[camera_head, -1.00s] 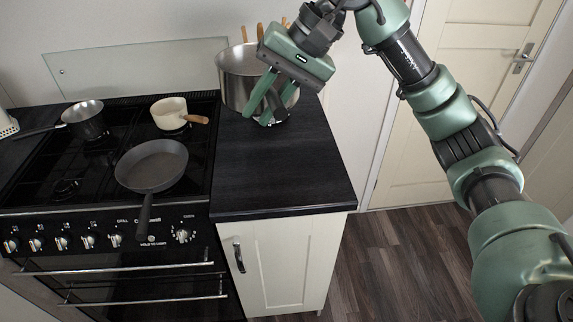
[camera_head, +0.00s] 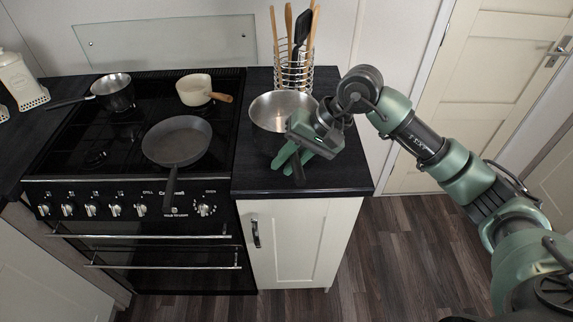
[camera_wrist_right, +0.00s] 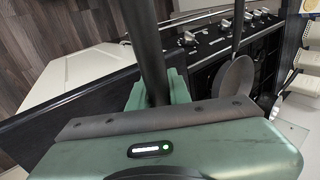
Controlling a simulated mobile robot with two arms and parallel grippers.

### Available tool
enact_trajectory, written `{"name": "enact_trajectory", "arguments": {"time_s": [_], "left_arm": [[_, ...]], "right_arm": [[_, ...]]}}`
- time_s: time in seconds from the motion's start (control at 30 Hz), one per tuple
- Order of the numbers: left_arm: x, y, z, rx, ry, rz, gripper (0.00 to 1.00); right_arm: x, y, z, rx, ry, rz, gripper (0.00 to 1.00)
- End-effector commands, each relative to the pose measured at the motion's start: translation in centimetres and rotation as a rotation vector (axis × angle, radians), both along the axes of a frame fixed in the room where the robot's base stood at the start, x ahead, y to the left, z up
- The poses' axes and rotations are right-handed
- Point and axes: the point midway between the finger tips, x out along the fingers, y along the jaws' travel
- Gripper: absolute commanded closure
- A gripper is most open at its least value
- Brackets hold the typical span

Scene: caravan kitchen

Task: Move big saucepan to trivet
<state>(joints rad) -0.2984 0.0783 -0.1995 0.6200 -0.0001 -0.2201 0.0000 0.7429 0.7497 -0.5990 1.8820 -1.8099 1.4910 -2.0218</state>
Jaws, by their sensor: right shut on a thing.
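The big saucepan (camera_head: 279,108) is a wide steel pan over the dark counter (camera_head: 335,176), right of the stove. Its dark handle (camera_head: 299,173) points toward the counter's front edge. My right gripper (camera_head: 296,158) is shut on this handle, and the right wrist view shows the handle (camera_wrist_right: 146,45) between the green fingers (camera_wrist_right: 157,92). The pan looks level and low; I cannot tell whether it touches the surface. No trivet can be made out; anything under the pan is hidden. My left gripper is not in view.
A wire holder with utensils (camera_head: 293,72) stands behind the saucepan. The stove at left carries a dark frying pan (camera_head: 177,141), a small steel saucepan (camera_head: 114,93) and a cream pan (camera_head: 193,89). White canisters (camera_head: 22,80) stand at far left. The counter's front is clear.

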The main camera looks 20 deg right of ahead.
Motion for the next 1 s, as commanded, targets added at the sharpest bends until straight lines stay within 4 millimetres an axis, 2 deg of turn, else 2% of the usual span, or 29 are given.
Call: {"name": "enact_trajectory", "arguments": {"time_s": [0.17,0.37,0.4,0.47,0.83,1.0], "left_arm": [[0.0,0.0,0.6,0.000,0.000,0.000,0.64],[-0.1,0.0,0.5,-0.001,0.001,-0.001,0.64],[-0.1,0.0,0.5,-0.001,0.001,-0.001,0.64],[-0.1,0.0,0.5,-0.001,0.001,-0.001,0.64],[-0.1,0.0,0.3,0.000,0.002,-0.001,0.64],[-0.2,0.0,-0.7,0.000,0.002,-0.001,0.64]], "right_arm": [[0.1,0.1,-1.5,0.003,-0.007,0.001,1.00],[0.1,0.0,-1.7,0.002,-0.007,0.001,1.00],[0.0,0.0,-2.0,-0.001,0.001,0.001,0.76],[0.0,0.0,-2.0,-0.001,0.001,0.001,0.59],[0.0,-0.2,-1.7,0.000,-0.001,-0.001,0.59],[-0.4,-1.4,-0.1,-0.004,-0.005,-0.003,0.59]]}}
